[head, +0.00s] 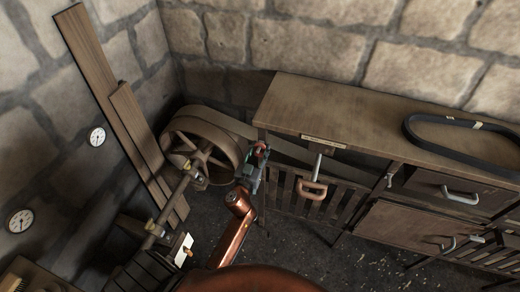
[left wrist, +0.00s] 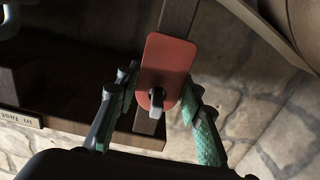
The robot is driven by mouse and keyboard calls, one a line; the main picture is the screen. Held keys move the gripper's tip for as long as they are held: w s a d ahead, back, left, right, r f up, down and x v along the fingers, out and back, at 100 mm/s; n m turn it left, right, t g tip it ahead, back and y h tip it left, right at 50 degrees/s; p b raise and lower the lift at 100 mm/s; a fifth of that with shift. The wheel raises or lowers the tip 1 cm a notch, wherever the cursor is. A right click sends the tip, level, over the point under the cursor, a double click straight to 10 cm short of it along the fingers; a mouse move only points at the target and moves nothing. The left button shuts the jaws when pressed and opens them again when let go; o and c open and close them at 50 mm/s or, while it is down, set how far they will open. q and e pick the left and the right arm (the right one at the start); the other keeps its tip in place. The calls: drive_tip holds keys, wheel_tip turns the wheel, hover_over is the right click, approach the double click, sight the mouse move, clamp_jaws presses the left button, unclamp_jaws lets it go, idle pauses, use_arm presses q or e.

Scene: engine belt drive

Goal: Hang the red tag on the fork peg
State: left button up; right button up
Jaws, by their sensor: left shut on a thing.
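The red tag (left wrist: 171,58) is a flat rounded plate in the left wrist view, with its broad face toward the camera. My left gripper (left wrist: 158,101) has its green-padded fingers on either side of the tag and is shut on it. A short metal peg (left wrist: 156,101) shows at the tag's lower part; I cannot tell whether it passes through a hole in the tag. A dark wooden bar (left wrist: 179,16) runs behind the tag. In the head view my left gripper (head: 257,160) is beside the bench's left end, with the red tag (head: 262,150) small at its tip. My right gripper is not in view.
A large spoked belt wheel (head: 203,150) stands left of the gripper. A wooden bench (head: 350,105) lies to the right, with a black belt (head: 425,142) on top. Planks (head: 95,75) lean on the wall.

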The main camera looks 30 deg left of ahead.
use_arm(q)
drive_tip(key=o, duration=1)
drive_tip(key=shift+v, duration=3.75)
wheel_tip(320, 180, down, 21)
drive_tip(key=s+d+m+g+h, duration=0.1)
drive_tip(key=s+d+g+h, duration=0.1)
drive_tip(key=g, duration=0.2)
drive_tip(key=s+d+f+m+g, duration=0.1)
drive_tip(key=s+f, duration=0.3)
drive_tip(key=f, duration=0.3)
drive_tip(key=s+f+g+h, duration=0.1)
drive_tip(key=s+f+g, duration=0.1)
drive_tip(key=s+f, duration=0.35)
drive_tip(key=s+d+f+m+g, duration=0.1)
drive_tip(key=s+f, duration=0.1)
drive_tip(key=f, duration=0.6)
drive_tip(key=s+f+g, duration=0.3)
drive_tip(key=s+f, duration=0.4)
drive_tip(key=s, duration=0.6)
drive_tip(key=s+a+f+g, duration=0.1)
drive_tip(key=s+f+g, duration=0.2)
drive_tip(key=s+f, duration=0.4)
drive_tip(key=s+f+m+g+h, duration=0.1)
drive_tip(key=s+f, duration=0.7)
drive_tip(key=s, duration=1.3)
drive_tip(key=shift+a+g, duration=0.15)
drive_tip(key=shift+g, duration=0.75)
drive_tip(key=shift+w, duration=0.1)
